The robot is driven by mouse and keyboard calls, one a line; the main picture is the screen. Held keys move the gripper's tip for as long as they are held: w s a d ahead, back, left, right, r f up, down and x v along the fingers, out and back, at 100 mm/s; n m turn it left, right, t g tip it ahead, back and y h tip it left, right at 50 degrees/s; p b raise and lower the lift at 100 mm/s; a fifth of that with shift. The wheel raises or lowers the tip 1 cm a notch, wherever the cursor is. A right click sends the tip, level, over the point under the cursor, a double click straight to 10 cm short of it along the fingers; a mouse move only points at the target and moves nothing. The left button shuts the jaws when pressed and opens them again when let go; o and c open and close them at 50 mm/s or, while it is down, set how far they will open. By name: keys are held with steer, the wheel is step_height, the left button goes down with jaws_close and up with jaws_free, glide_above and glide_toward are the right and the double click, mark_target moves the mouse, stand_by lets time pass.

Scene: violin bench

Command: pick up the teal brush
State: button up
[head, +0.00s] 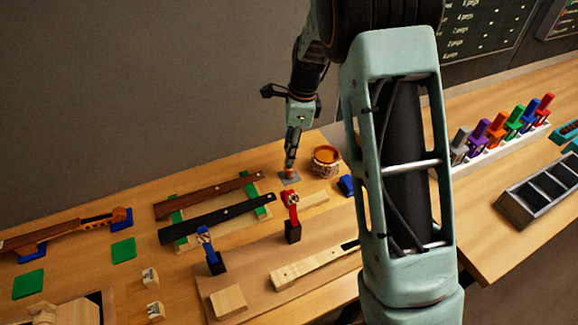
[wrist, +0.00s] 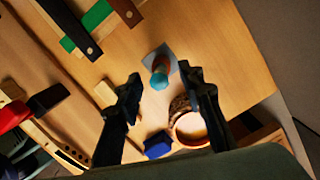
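A small upright object with a rounded teal top and an orange-red part (wrist: 160,73) stands on a grey square pad (wrist: 154,55); it looks like the teal brush. In the head view its orange part (head: 290,172) shows on the grey pad (head: 284,180), with the top hidden by my gripper. My gripper (head: 291,158) points down right over it. In the wrist view my gripper (wrist: 162,75) is open, one finger on each side of the teal top in the picture. I see no contact; whether the fingertips are level with the top or above it, I cannot tell.
Dark fingerboards (head: 205,220) lie to the left. A red clamp-like tool (head: 291,205) stands nearer. Several coloured handles (head: 497,130) stand in a rack at right.

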mark_target(289, 167)
step_height(289, 167, down, 3)
steer(key=shift+a+f, duration=0.1)
steer(key=shift+a, duration=0.05)
steer(key=shift+c, duration=0.2)
jaws_close()
